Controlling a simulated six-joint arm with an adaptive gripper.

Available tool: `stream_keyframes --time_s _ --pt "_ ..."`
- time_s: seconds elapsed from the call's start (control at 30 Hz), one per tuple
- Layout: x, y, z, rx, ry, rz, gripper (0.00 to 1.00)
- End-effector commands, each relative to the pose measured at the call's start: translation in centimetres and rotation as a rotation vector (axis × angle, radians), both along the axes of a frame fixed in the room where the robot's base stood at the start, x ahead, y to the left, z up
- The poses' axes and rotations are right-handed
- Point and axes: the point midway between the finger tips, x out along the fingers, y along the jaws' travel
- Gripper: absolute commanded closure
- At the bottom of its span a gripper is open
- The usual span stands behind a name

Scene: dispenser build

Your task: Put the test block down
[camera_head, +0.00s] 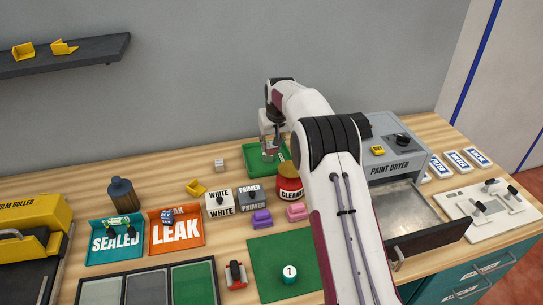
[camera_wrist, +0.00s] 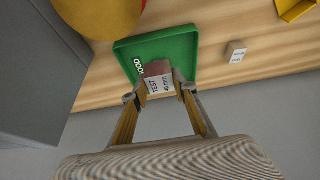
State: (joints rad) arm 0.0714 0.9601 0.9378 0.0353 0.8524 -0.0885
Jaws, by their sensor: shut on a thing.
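My gripper (camera_wrist: 157,90) is shut on the test block (camera_wrist: 158,75), a small greyish-brown block with a white printed label that shows upside down in the wrist view. The block is over the green tray (camera_wrist: 185,42), near the tray's printed edge. I cannot tell whether it touches the tray floor. In the head view my gripper (camera_head: 268,147) is at the green tray (camera_head: 254,165) at the back of the bench, and the arm partly hides the tray. The block is hard to make out there.
A small pale block (camera_head: 219,165) stands left of the tray. A red cleaner can (camera_head: 289,185) stands close in front, and the grey paint dryer (camera_head: 400,150) with its open drawer is to the right. The teal sealed tray (camera_head: 116,240) and orange leak tray (camera_head: 176,228) are front left.

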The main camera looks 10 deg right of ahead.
Motion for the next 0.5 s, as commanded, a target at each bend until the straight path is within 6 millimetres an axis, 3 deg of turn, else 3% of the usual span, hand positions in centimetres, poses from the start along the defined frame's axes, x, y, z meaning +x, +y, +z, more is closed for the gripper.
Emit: stream_keyframes --time_s 0.3,0.5 --pt "0.1 0.0 0.1 0.0 -0.003 0.0 1.0" --pt "0.0 0.0 -1.4 0.0 0.0 0.0 1.0"
